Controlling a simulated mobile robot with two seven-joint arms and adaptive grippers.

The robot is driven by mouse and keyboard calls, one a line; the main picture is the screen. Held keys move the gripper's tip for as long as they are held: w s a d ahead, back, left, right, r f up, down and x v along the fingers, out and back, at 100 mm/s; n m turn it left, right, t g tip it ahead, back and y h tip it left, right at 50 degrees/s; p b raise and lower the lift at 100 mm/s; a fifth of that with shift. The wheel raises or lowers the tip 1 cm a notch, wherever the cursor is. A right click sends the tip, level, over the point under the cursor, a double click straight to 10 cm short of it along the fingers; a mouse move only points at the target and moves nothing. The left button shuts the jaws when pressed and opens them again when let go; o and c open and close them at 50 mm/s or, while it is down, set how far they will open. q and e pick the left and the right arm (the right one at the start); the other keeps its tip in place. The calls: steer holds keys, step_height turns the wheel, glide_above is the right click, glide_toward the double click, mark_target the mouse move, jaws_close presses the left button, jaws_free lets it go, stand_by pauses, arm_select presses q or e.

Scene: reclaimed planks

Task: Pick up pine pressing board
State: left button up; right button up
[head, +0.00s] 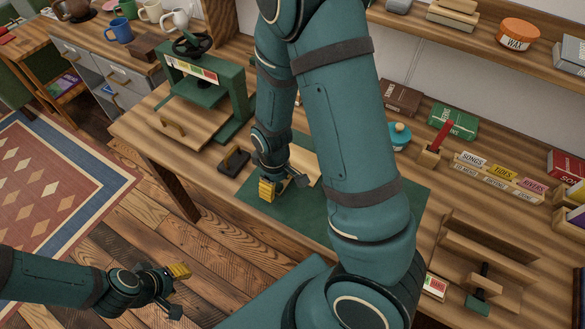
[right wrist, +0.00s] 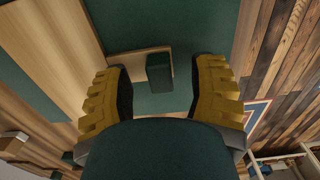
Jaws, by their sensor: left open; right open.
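A pale wooden board, which looks like the pine pressing board (head: 307,163), lies on the green mat (head: 258,205) in the head view, partly hidden by my right arm. In the right wrist view the pale board (right wrist: 123,63) carries a dark green block-shaped grip (right wrist: 159,72). My right gripper (head: 284,185) is open over the board; its yellow fingers stand on either side of the grip, with gaps. I cannot tell how far above it they are. My left gripper (head: 176,290) is open and empty, low at the left, away from the table.
A green press (head: 232,95) stands left, with a handled light board (head: 182,128) in front. A dark handled tool (head: 234,160) sits left of the mat. A wooden rack (head: 478,250) and labelled blocks (head: 497,180) stand right. Shelves line the back wall.

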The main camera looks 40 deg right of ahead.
steer(key=shift+f, duration=0.1)
steer(key=shift+c, duration=0.4)
jaws_close()
